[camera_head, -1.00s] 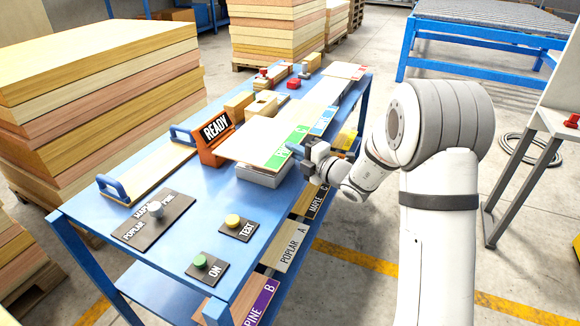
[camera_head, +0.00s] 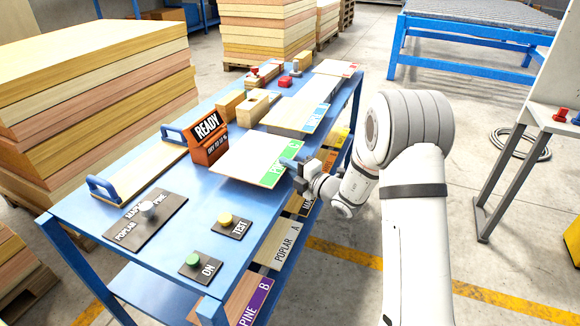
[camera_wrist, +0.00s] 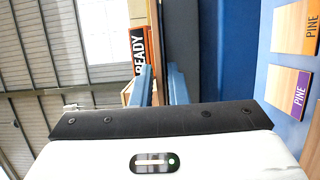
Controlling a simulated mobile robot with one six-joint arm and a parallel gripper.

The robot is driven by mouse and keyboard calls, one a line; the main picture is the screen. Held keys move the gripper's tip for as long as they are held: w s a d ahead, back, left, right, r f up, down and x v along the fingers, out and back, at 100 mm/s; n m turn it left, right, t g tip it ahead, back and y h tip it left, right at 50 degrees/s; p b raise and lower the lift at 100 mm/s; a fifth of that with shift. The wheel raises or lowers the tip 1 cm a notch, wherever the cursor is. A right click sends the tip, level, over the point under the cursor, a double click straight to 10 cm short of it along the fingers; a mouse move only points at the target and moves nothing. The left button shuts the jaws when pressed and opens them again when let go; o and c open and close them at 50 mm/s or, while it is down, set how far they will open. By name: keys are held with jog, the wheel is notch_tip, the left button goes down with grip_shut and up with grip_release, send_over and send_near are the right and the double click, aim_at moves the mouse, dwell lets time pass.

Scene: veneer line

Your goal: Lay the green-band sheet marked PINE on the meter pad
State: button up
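The green-band sheet (camera_head: 247,157) is pale wood, with its green band (camera_head: 284,163) at the right end; only part of the lettering is readable. It lies level beside the orange meter display (camera_head: 207,141), which reads READY and shows in the wrist view (camera_wrist: 138,52). My gripper (camera_head: 290,164) is at the green band with its blue fingers closed on the sheet's edge; the fingers also show in the wrist view (camera_wrist: 158,86). The grey meter pad is hidden under the sheet, so I cannot tell whether the sheet touches it.
The blue bench (camera_head: 180,255) carries a selector plate (camera_head: 145,218), a yellow TEST button (camera_head: 226,218) and a green ON button (camera_head: 192,259). A blue-handled board (camera_head: 140,172), wood blocks (camera_head: 257,107) and a blue-band stack (camera_head: 293,117) stand nearby. A purple-band PINE sheet (camera_wrist: 290,88) sits below.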

jog(key=shift+o, duration=1.2)
jog(key=shift+r, duration=0.15)
jog(key=v, duration=1.2)
jog(key=s+a+r+n+g+h, duration=0.2)
jog(key=s+n+g, duration=0.4)
jog(key=s+n, duration=0.5)
jog(key=s+a+r+n+g+h, duration=0.15)
jog(key=s+n+g, duration=0.35)
jog(key=s+n, duration=0.5)
jog(key=s+d+r+n+t+h, duration=0.1)
jog(key=s+d+n+h, duration=0.2)
jog(key=n, duration=0.8)
jog(key=s+d+r+n+h, duration=0.1)
jog(key=s+d+n+h, duration=0.2)
jog(key=d+n+h, duration=0.4)
jog(key=d+n, duration=0.3)
jog(key=n, duration=0.1)
jog(key=shift+s+d+r+n+t, duration=0.2)
jog(key=shift+d+n+t, duration=0.2)
